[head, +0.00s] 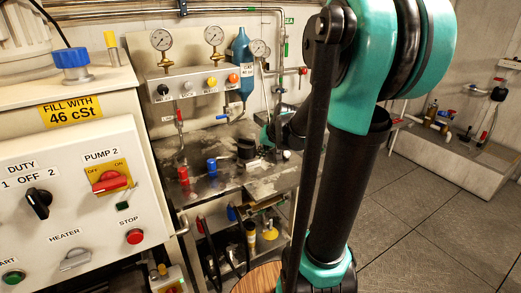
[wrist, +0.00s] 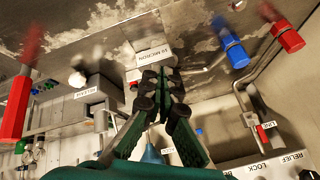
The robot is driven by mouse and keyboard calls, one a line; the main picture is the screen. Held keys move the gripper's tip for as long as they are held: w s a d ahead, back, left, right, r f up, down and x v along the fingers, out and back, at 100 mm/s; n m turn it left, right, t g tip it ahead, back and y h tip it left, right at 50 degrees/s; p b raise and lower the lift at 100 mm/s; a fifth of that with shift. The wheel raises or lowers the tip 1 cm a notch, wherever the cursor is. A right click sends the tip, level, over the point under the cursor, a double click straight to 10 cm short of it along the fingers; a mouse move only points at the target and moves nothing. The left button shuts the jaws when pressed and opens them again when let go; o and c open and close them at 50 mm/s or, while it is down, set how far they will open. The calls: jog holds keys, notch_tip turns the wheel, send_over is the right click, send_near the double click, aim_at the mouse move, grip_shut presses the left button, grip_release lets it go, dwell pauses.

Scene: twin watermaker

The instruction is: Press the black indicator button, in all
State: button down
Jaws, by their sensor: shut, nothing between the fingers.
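The black indicator button (head: 162,89) is at the left end of a row on a grey panel (head: 200,90) below two gauges in the head view. Pale, yellow and orange buttons sit to its right. My gripper (head: 266,148) is low over the metal bench, right of and below that panel, clear of the button, and partly hidden by my arm. In the wrist view its fingers (wrist: 166,75) are shut and empty, near a "10 MICRON" label. A dark round part (wrist: 308,175) shows at the wrist view's lower right edge; I cannot tell if it is the button.
A blue bottle (head: 241,62) hangs right of the panel. Blue (head: 212,166) and red (head: 183,172) valve handles rise from the bench (head: 220,187). A control cabinet (head: 70,190) stands at the near left. Open floor (head: 420,215) lies to the right.

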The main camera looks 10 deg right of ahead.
jog(key=w+d+r+m+t, duration=0.1)
jog(key=w+d+r, duration=0.1)
jog(key=w, duration=0.6)
jog(key=w+d+r+m+t+y, duration=0.1)
jog(key=w+r, duration=0.2)
jog(key=w, duration=0.4)
jog(key=shift+w+d, duration=0.35)
jog(key=shift+f, duration=0.1)
jog(key=shift+f, duration=4.3)
jog(key=shift+f, duration=0.15)
jog(key=shift+f, duration=0.3)
jog(key=shift+f, duration=0.4)
jog(key=shift+r, duration=0.85)
